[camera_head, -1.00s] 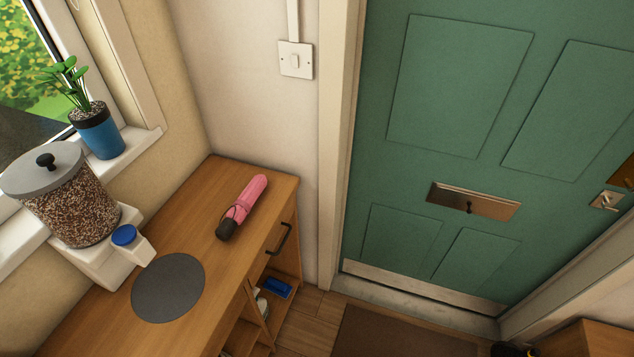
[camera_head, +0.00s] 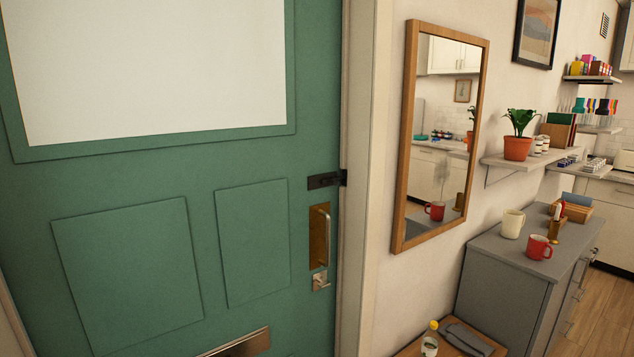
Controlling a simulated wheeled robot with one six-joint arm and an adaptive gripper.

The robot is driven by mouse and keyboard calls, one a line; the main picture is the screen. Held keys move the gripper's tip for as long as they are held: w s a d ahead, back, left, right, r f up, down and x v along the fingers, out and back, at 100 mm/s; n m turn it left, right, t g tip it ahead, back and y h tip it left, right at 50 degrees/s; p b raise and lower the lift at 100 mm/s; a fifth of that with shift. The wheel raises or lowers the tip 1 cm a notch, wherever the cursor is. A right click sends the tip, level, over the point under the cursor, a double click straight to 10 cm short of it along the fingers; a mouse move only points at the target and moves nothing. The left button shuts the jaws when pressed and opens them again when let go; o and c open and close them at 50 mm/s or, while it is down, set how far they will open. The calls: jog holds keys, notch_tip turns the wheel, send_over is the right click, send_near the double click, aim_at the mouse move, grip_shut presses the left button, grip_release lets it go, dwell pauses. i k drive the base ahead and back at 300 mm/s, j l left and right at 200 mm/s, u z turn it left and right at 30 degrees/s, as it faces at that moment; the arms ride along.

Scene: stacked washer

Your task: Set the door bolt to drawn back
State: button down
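The door bolt (camera_head: 324,180) is a small dark bar on a dark plate near the right edge of the green door (camera_head: 150,220). Its right end reaches a dark keeper (camera_head: 344,177) at the white door frame (camera_head: 359,240). The bolt looks to bridge the gap between door and frame, though fine detail is too small to be certain. Below it are a brass pull handle (camera_head: 319,237) on a plate and a small metal lock (camera_head: 321,281). My gripper is not in view.
A wood-framed mirror (camera_head: 402,180) hangs right of the door. A grey cabinet (camera_head: 495,305) with a red mug (camera_head: 538,247) and a cream mug (camera_head: 512,224) stands at right. A low wooden surface holds a bottle (camera_head: 430,340). A shelf (camera_head: 545,164) carries a potted plant (camera_head: 517,148).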

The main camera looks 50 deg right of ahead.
aim_at(334, 180)
jog(key=z, duration=1)
